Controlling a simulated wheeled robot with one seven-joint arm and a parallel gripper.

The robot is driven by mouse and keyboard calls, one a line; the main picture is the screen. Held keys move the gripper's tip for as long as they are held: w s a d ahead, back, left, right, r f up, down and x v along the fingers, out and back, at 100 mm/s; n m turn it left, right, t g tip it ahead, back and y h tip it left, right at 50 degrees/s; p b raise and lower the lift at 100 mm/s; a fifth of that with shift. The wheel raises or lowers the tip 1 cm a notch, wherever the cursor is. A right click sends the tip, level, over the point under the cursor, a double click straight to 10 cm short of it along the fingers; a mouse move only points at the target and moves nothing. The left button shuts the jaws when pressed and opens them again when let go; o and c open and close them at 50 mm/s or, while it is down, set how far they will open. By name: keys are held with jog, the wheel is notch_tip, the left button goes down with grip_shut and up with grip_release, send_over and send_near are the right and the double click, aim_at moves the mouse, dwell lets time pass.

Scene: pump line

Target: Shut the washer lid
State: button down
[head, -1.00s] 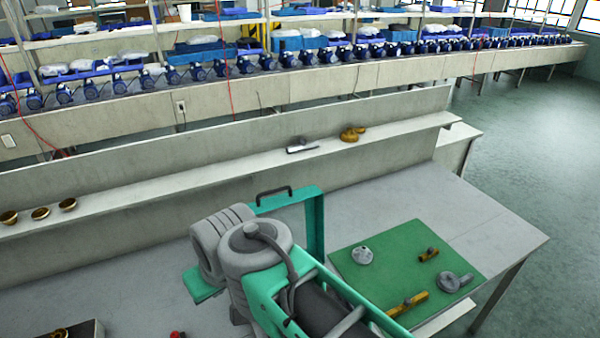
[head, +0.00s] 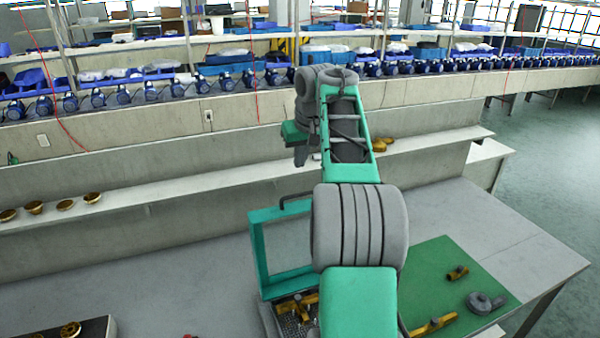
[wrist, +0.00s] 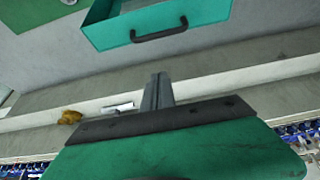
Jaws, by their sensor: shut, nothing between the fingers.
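The washer lid (head: 262,262) is a teal frame standing raised, tilted up, on the table, with a dark bar handle (head: 297,198) at its top edge. Below it the open washer (head: 284,318) shows yellow parts on a perforated floor; my arm hides its right side. In the wrist view the lid (wrist: 205,16) and its handle (wrist: 159,33) are at the top, apart from my gripper (wrist: 158,80). My gripper's fingers are together and empty.
A green mat (head: 452,280) right of the washer holds yellow and grey parts. A narrow shelf (head: 215,184) with brass cups runs behind the table. A tray (head: 60,335) with brass parts sits at the front left. The table left of the lid is mostly clear.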

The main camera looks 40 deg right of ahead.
send_over(301, 202)
jog(key=w+d, duration=0.1)
jog(key=w, duration=0.3)
notch_tip(301, 202, down, 7)
jog(key=s, duration=0.2)
jog(key=s+a+p, duration=0.1)
jog(key=shift+s+f, duration=0.3)
jog(key=shift+s, duration=0.05)
jog(key=shift+d+f, duration=0.1)
jog(key=shift+f, duration=0.05)
jog(key=shift+b, duration=0.3)
